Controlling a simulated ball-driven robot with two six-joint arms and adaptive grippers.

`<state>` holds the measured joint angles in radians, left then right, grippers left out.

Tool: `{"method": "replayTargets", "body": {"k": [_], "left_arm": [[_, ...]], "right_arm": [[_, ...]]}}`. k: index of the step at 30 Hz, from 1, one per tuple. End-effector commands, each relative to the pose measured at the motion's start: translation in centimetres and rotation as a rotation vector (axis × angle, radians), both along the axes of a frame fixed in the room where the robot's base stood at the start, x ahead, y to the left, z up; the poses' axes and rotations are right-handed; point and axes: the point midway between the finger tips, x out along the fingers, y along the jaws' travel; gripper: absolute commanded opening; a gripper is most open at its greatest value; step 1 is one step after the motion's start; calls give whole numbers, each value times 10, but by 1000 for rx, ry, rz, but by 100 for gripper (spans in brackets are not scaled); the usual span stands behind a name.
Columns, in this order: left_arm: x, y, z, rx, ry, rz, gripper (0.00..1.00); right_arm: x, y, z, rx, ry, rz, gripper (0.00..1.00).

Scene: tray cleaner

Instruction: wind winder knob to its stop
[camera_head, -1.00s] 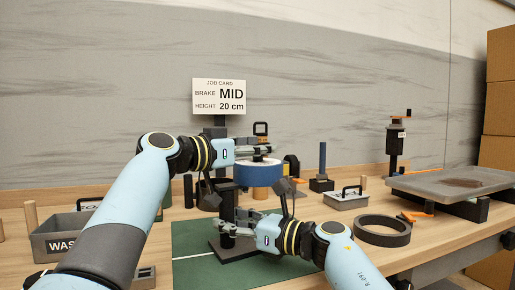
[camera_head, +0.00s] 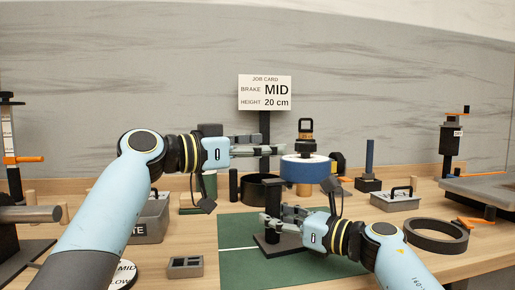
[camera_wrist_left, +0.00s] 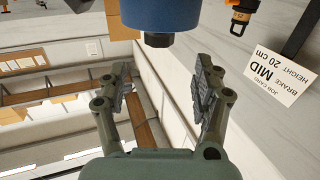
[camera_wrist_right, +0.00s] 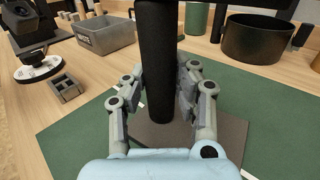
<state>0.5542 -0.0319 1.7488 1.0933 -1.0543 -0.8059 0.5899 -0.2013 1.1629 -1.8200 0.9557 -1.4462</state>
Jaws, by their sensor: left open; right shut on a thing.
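The winder is a blue drum (camera_head: 305,171) with a pale top, above a dark post (camera_wrist_right: 157,60) on a dark base plate (camera_wrist_right: 215,135) on a green mat. In the left wrist view, rolled nearly upside down, the blue drum (camera_wrist_left: 160,12) bears a short black stub (camera_wrist_left: 158,40), which looks like the knob. My left gripper (camera_head: 280,146) is open beside the drum's upper left; its fingers (camera_wrist_left: 162,72) are apart and empty, short of the stub. My right gripper (camera_head: 270,222) is low at the post, its fingers (camera_wrist_right: 160,75) shut on it.
A job card (camera_head: 265,93) reads BRAKE MID, HEIGHT 20 cm. Behind stands a black bowl (camera_head: 261,190). A black ring (camera_head: 437,248) and lidded grey box (camera_head: 396,199) lie right. Mat front (camera_head: 270,270) is clear.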

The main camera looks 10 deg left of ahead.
Motion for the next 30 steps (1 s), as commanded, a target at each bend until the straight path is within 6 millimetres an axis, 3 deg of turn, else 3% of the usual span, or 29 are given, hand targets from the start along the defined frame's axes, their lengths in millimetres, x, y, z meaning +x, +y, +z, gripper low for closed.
{"method": "replayTargets", "body": {"k": [5,15,23,30], "left_arm": [[-9,10,0,2,-1,-1,67],[-8,10,0,3,1,-7,67],[18,11,-14,41,32,-189,67],[33,27,-8,16,13,-367,67]], "right_arm": [[0,0,0,0,0,1,0],[0,0,0,0,0,1,0],[0,0,0,1,-1,0,0],[0,0,0,0,0,0,0]]}}
